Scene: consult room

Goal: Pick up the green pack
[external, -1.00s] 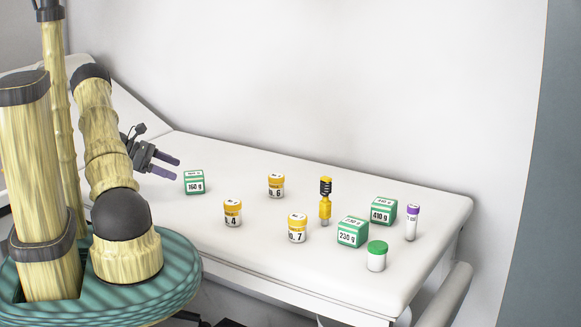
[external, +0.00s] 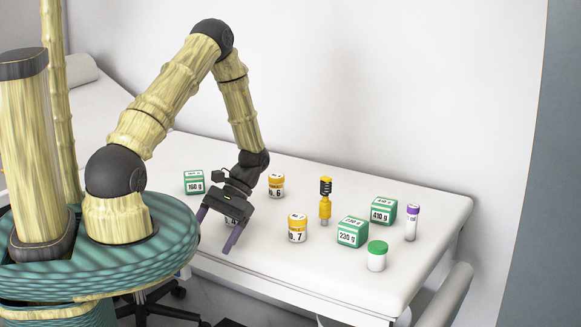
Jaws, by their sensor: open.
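Three green and white packs stand on the white couch. One reading about 160 g (external: 194,182) is at the left. One marked 230 g (external: 352,233) is at the right front, and one marked 410 g (external: 383,210) is just behind it. My gripper (external: 216,232) is open and empty, with its purple fingers spread and pointing down to the front left. It is right of and nearer the camera than the 160 g pack, and left of the other two.
Yellow-capped jars no. 6 (external: 276,186) and no. 7 (external: 297,228) stand right of my gripper. A yellow and black tool (external: 325,200), a green-capped jar (external: 376,257) and a purple-capped tube (external: 411,224) stand further right. The couch's (external: 430,262) right front is clear.

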